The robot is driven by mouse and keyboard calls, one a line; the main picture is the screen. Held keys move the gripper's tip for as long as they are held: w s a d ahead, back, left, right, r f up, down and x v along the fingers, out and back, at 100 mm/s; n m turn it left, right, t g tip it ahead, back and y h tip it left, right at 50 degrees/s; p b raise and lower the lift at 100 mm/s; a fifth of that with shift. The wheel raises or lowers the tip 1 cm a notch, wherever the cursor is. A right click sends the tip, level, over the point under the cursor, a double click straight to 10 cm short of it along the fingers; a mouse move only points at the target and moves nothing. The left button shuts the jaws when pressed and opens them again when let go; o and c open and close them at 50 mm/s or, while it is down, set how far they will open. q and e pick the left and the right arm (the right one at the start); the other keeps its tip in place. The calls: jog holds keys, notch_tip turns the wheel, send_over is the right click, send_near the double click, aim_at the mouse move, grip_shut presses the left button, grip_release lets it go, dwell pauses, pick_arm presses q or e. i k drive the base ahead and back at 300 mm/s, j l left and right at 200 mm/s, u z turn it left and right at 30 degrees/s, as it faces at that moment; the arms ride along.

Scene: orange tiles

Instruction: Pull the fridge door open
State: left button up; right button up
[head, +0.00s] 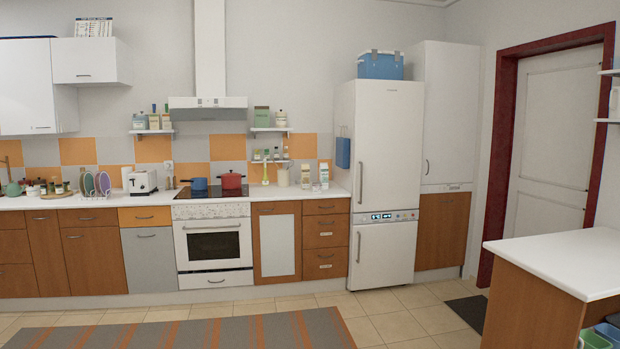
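The white fridge (388,150) stands at the right end of the kitchen counter, across the room. Its tall upper door looks shut, with a thin vertical handle (361,180) on its left edge. A lower door (385,255) below the small display panel (394,216) also looks shut, with its own handle (358,246) on the left edge. Neither of my grippers shows in the head view.
A striped rug (230,331) lies on the tiled floor in front of the counter. A white-topped wooden table (565,258) stands at the front right. A dark mat (467,313) lies near the red-framed door (552,148). The tiles before the fridge (400,322) are clear.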

aim_at(389, 134)
jog(key=i, duration=6)
jog(key=z, duration=0.15)
